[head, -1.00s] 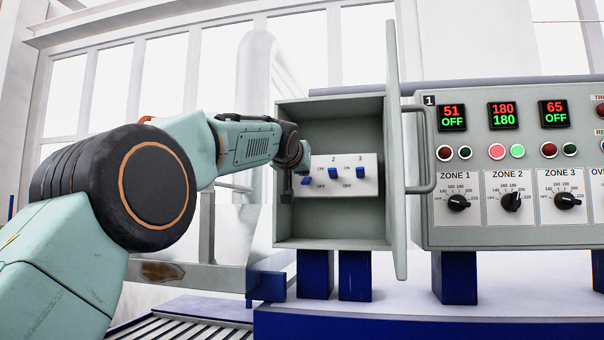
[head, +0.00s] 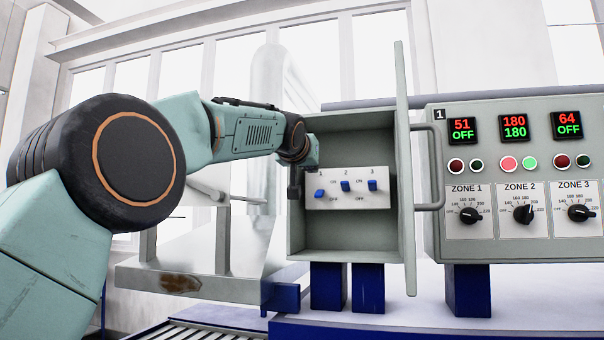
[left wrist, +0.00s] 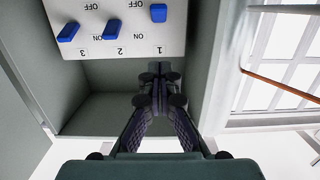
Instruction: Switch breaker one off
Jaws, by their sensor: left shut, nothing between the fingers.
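The breaker panel (head: 349,203) is a white plate with three blue toggles inside an open grey box. Breaker one (head: 320,194) sits lower than breaker two (head: 346,186) and breaker three (head: 372,185), on the OFF side. In the left wrist view, where the panel appears upside down, breaker one (left wrist: 158,13) is also nearer the OFF row. My left gripper (left wrist: 157,74) is shut and empty, its tips just beyond the panel's label edge and apart from the toggle. In the head view it is partly hidden at the box's left side. My right gripper is not in view.
The box door (head: 404,170) stands open on the right, with a handle (head: 432,168) beside it. The control cabinet (head: 530,250) with zone dials is farther right. The box's side walls (head: 296,215) bound the space around the panel.

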